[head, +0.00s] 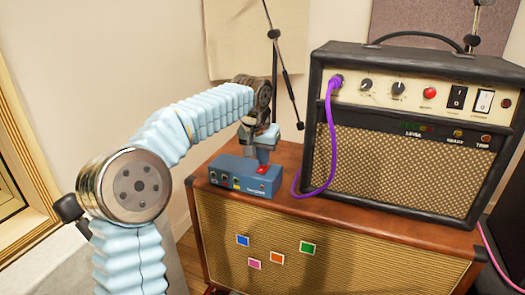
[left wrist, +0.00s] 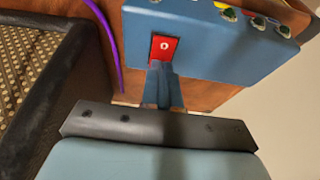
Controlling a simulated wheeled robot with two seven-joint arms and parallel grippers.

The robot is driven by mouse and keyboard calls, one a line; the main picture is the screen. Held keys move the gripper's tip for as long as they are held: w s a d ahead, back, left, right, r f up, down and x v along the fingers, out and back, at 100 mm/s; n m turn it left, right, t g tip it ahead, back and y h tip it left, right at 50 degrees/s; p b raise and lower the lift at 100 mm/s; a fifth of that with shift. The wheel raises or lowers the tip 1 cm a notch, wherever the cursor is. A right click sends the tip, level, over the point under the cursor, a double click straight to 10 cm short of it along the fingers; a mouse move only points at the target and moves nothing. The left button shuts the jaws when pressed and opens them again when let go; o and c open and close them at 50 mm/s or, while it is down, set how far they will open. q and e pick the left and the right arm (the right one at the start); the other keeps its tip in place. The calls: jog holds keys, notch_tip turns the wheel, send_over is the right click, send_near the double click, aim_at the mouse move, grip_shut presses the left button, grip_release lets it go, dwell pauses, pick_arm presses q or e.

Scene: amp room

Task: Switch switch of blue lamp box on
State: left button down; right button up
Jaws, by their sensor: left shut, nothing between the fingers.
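The blue lamp box (head: 232,176) sits on the left part of the wooden cabinet top in the head view. It also fills the upper part of the left wrist view (left wrist: 215,50). Its red switch (head: 263,169) is at the box's right end; in the left wrist view the red switch (left wrist: 163,47) shows a white "0" mark. My left gripper (head: 265,157) is shut and empty, pointing down just over the switch. In the left wrist view its closed fingertips (left wrist: 160,66) are at the lower edge of the switch; I cannot tell whether they touch it. My right gripper is not in view.
A black amplifier (head: 400,165) with knobs and switches stands on the cabinet (head: 365,245) to the right. A purple cable (head: 331,135) runs from it down to the cabinet top. A thin stand (head: 275,70) rises behind my left gripper. Coloured squares mark the cabinet front.

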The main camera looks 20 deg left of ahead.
pick_arm(q)
jog(key=shift+f, duration=0.15)
dwell(0.3)
jog(key=shift+s+b, duration=0.3)
jog(key=shift+s, duration=0.45)
